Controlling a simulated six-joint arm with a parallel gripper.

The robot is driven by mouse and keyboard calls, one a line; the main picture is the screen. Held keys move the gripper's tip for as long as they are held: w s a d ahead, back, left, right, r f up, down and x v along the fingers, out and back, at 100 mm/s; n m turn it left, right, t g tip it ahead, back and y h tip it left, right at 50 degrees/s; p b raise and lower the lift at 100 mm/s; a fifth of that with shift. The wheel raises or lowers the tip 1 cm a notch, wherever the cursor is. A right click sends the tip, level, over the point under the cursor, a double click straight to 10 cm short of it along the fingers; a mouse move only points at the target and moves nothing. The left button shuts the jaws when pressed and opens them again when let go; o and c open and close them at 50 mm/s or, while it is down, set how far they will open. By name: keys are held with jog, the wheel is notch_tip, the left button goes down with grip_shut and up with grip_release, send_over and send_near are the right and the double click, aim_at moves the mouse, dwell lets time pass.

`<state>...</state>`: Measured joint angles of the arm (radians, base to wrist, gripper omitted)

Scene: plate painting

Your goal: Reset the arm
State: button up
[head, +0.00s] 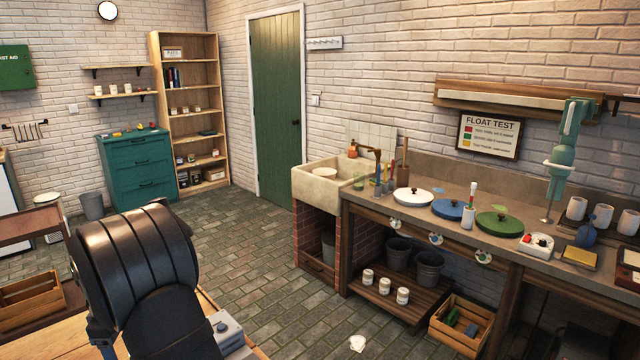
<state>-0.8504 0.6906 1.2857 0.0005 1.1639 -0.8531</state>
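A large black, ribbed, curved form (140,262) fills the lower left, close to the camera; it looks like a link of my arm, but I cannot be sure. My gripper does not show, so I cannot see its fingers or whether it holds anything. A white lidded round dish (412,195), a blue one (447,209) and a green one (499,223) stand in a row on the bench (520,205) at the right. A small white container with a red-tipped stick (468,214) stands between the blue and green ones.
A stone sink (312,184) adjoins the bench. A teal jointed stand (562,160) rises from the bench, near several pale cups (601,217). Below are buckets (429,268) and a wooden crate (461,325). A wooden crate (30,300) is at left. The middle floor is mostly clear.

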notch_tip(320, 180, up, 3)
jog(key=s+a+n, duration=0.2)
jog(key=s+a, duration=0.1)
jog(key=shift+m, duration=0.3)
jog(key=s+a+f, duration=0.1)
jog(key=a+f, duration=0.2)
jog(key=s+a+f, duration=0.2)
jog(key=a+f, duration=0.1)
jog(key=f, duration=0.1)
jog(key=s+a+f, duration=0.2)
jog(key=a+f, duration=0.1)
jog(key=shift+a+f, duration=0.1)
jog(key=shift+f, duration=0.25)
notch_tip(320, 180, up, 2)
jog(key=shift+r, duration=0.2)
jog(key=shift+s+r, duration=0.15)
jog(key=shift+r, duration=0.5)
